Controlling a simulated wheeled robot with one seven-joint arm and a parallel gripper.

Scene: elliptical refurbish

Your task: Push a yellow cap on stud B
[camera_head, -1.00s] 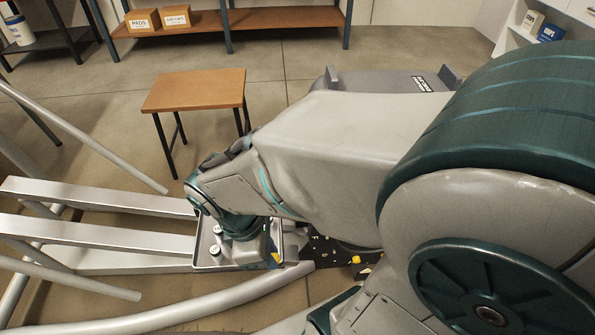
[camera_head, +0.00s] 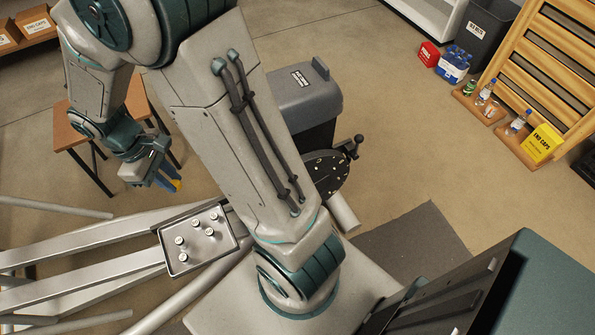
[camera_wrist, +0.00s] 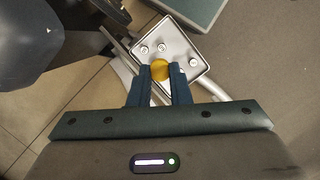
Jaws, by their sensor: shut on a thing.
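My gripper (camera_head: 170,181) is shut on a yellow cap (camera_head: 178,185), which shows at its blue fingertips. In the wrist view the yellow cap (camera_wrist: 160,69) sits between the two fingers, in front of the tray's near edge. The grey metal tray (camera_head: 218,247) holds several short pale studs, such as one stud (camera_head: 195,223). The tray (camera_wrist: 180,72) and some studs also show in the wrist view, the cap covering part of it. I cannot read any letter that marks stud B. In the head view the gripper is up and left of the tray, apart from it.
Grey tubes and beams (camera_head: 90,262) run left from the tray. A small wooden table (camera_head: 68,134) stands behind my gripper. A dark round perforated plate (camera_head: 326,174) and a grey bin (camera_head: 305,95) are beyond my arm. A yellow box (camera_head: 541,143) stands at the right.

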